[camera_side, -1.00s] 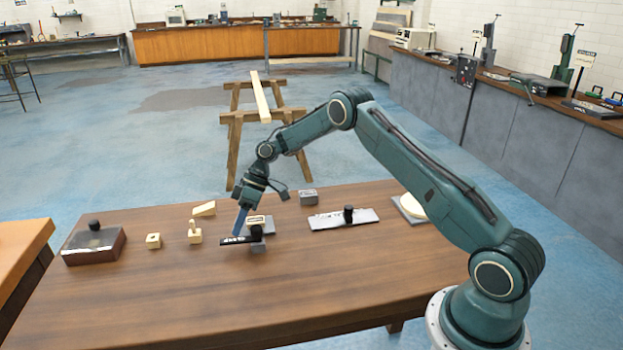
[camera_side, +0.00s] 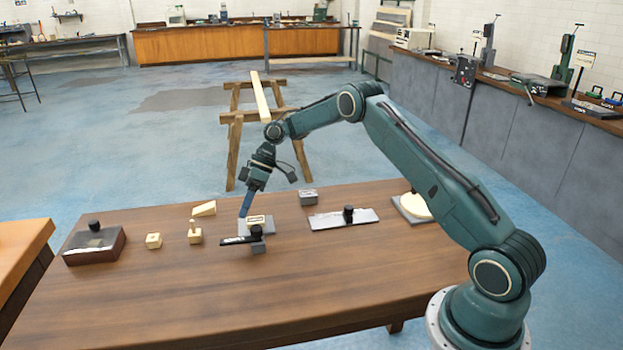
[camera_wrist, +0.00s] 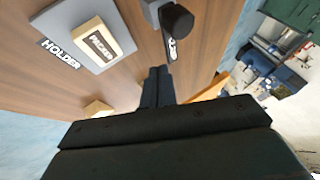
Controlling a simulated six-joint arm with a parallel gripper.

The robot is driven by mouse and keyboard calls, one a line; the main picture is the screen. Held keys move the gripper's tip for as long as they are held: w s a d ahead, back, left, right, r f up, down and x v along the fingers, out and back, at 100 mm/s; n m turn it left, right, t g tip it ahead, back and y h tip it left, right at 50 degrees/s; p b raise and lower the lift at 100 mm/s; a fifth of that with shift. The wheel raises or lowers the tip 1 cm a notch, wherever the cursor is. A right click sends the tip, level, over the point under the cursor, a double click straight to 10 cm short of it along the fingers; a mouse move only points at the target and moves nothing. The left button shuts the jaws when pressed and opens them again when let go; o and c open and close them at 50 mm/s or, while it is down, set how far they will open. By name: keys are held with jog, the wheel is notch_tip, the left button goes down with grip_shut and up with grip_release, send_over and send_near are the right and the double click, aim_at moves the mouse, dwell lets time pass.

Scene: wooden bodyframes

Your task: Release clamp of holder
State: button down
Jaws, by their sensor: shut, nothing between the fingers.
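The holder is a grey plate (camera_wrist: 62,22) with a "HOLDER" label in the wrist view. A pale wooden block (camera_wrist: 88,46) with a dark label sits on it; this block also shows in the side view (camera_side: 257,220). Beside the plate is the clamp, with a black bar (camera_side: 236,240), a round black knob (camera_wrist: 180,20) and a small grey base (camera_side: 259,248). My gripper (camera_side: 243,215) is shut and empty, above the table just behind the black bar in the side view. Its fingers (camera_wrist: 158,70) appear close together near the bar; contact cannot be told.
On the table are a dark box with a knob (camera_side: 94,245), a small wooden block (camera_side: 153,241), a pegged block (camera_side: 195,236), a wedge (camera_side: 204,208), a grey block (camera_side: 308,197), and a grey plate with a black knob (camera_side: 330,221). The front of the table is clear.

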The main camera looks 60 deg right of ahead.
jog(key=v, duration=0.8)
jog(key=shift+d+r, duration=0.2)
jog(key=shift+r, duration=0.05)
jog(key=shift+s+r, duration=0.1)
jog(key=s+a+r+m+t+h, duration=0.1)
jog(key=a+r, duration=0.2)
jog(key=r, duration=0.3)
jog(key=s+a+r+m+h, duration=0.1)
jog(key=s+a+r, duration=0.15)
jog(key=r, duration=0.35)
jog(key=s+a+r+m+t+h, duration=0.2)
jog(key=s+a+r, duration=0.4)
jog(key=s+r, duration=0.3)
jog(key=s+f+m+t+h, duration=0.1)
jog(key=s+f+m, duration=0.1)
jog(key=s, duration=1.1)
jog(key=s+d+f+m+h, duration=0.1)
jog(key=s+f+m+h, duration=0.1)
jog(key=s, duration=1.1)
jog(key=shift+d+f+t, duration=0.35)
jog(key=shift+f+t, duration=0.05)
jog(key=shift+f, duration=0.5)
